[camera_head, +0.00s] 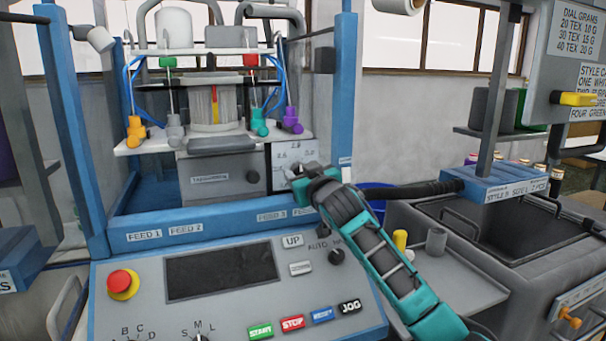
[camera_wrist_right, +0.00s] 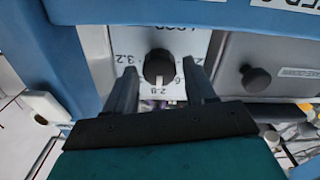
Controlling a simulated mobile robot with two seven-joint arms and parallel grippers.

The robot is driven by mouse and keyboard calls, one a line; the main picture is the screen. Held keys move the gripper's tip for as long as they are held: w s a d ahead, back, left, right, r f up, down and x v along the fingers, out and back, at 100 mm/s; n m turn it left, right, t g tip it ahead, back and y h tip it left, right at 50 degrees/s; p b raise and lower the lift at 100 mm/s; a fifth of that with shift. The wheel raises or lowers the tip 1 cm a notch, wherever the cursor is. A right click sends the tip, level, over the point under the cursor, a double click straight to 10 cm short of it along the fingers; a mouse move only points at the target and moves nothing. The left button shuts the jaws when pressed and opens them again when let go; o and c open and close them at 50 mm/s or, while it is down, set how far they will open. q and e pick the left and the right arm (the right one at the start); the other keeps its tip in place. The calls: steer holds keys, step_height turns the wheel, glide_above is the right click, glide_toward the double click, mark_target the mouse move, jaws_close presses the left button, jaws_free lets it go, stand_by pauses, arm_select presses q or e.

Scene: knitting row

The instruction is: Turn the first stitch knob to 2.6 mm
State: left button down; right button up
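The stitch knob (camera_wrist_right: 158,68) is a dark round knob on a white dial plate (camera_wrist_right: 190,45), which appears upside down in the right wrist view. Its white pointer line points down in that view, toward a mark hard to read. A 3.2 mark shows to the left. In the head view the dial plate (camera_head: 305,151) shows a 2.6 mark, and the gripper hides the knob. My right gripper (camera_head: 300,174) is at the plate. Its fingers (camera_wrist_right: 160,75) are open, one on each side of the knob, with gaps visible. My left gripper is out of view.
A grey box with another dark knob (camera_head: 252,177) is beside the plate. A blue frame post (camera_head: 343,95) stands close right of it. Below is the control panel (camera_head: 215,322) with a red button (camera_head: 120,281). A grey bin (camera_head: 540,245) stands at the right.

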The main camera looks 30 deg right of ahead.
steer(key=c, duration=0.8)
steer(key=shift+n, duration=0.3)
steer(key=n, duration=0.4)
steer(key=shift+n, duration=1.5)
steer(key=o, duration=1)
steer(key=shift+o, duration=0.2)
steer(key=shift+s+a, duration=0.1)
